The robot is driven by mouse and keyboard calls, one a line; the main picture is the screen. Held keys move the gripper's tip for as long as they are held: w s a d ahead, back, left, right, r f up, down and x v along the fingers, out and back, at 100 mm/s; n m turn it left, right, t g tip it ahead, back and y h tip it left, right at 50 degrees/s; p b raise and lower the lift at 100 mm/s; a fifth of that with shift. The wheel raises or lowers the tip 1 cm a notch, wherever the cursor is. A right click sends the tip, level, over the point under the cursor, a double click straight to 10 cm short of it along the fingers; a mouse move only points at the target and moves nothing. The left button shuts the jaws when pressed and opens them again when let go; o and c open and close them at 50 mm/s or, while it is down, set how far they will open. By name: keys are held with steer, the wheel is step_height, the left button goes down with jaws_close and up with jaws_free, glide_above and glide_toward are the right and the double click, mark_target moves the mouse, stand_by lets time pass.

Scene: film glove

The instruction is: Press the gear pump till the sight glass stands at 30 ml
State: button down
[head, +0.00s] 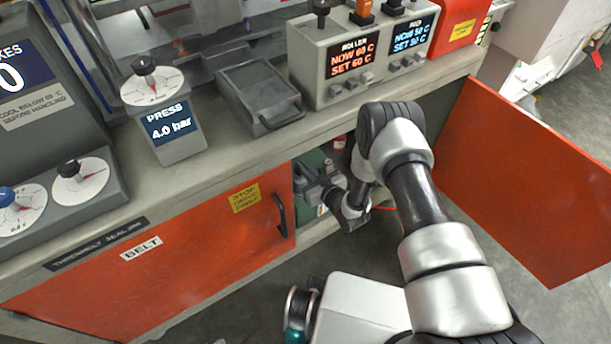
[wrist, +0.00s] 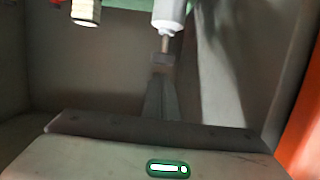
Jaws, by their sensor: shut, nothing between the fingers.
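My gripper (head: 306,186) reaches into the open cabinet under the bench, beside green equipment (head: 312,160). In the wrist view, my gripper (wrist: 163,60) has its fingers together with nothing between them. A white cylinder with a thin metal rod (wrist: 168,18) stands just beyond the fingertips, and the rod's end lines up with them. I cannot tell whether they touch. Part of a green body (wrist: 122,16) shows at the top, with a cream ribbed cap (wrist: 86,12) to the left. I cannot tell which part is the pump's button. No sight glass level is readable.
An orange cabinet door (head: 535,185) stands open at the right. The belt cabinet door (head: 190,265) at the left is shut. The bench edge (head: 235,165) lies above the opening. The roller control box (head: 345,65) and press dial (head: 152,85) stand on the bench.

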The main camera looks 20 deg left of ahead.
steer(key=r+p+v, duration=0.1)
steer(key=p+v, duration=0.1)
steer(key=v, duration=0.8)
